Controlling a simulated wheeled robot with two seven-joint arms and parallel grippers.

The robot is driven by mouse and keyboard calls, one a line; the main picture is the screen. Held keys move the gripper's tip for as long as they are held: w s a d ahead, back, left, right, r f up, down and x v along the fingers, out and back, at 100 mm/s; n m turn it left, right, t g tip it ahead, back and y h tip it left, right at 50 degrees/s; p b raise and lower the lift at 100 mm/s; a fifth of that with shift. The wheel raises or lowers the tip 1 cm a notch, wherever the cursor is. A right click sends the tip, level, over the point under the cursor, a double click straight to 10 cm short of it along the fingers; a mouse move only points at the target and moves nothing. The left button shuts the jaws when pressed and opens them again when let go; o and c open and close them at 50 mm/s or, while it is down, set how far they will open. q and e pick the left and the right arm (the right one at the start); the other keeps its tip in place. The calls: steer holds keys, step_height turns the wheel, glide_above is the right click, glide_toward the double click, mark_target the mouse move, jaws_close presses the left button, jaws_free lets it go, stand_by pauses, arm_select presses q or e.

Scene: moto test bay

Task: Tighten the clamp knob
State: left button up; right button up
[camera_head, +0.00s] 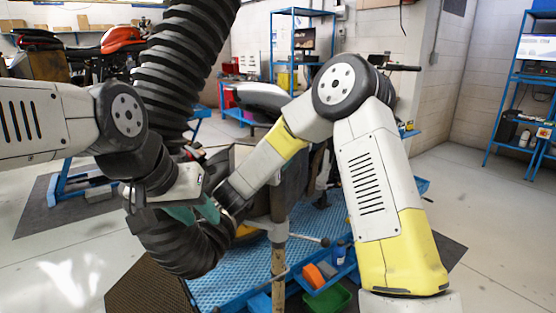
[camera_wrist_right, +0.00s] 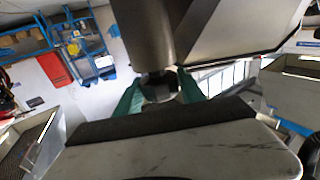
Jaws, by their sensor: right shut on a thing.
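In the right wrist view the green fingertips of my right gripper (camera_wrist_right: 156,95) stand on both sides of a dark rounded piece (camera_wrist_right: 158,86), which looks like the clamp knob. The gripper is shut on it. In the head view my right forearm reaches down to the left, and its fingers and the knob are hidden. My left gripper (camera_head: 194,213) has green fingertips and is beside the big black corrugated hose (camera_head: 172,85) and close to the right wrist. Whether its fingers hold anything is unclear. The hose hangs from above and curves at its lower end.
A metal post (camera_head: 278,215) with a side bar stands just right of the grippers. A blue textured platform (camera_head: 222,283) lies below, with small coloured bins (camera_head: 318,274) at its edge. A red motorcycle (camera_head: 118,40) is at the back left. Blue shelving (camera_head: 520,90) stands far right. Open floor lies left and right.

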steer(key=shift+w+r+m+g+h, duration=0.1)
steer(key=shift+m+g+h, duration=0.45)
steer(key=shift+h, duration=0.35)
steer(key=shift+d+m, duration=0.15)
steer(key=shift+m, duration=0.1)
steer(key=o, duration=1.4)
steer(key=shift+c, duration=0.2)
steer(key=v, duration=0.7)
steer(key=shift+s+a, duration=0.25)
steer(key=shift+a, duration=0.05)
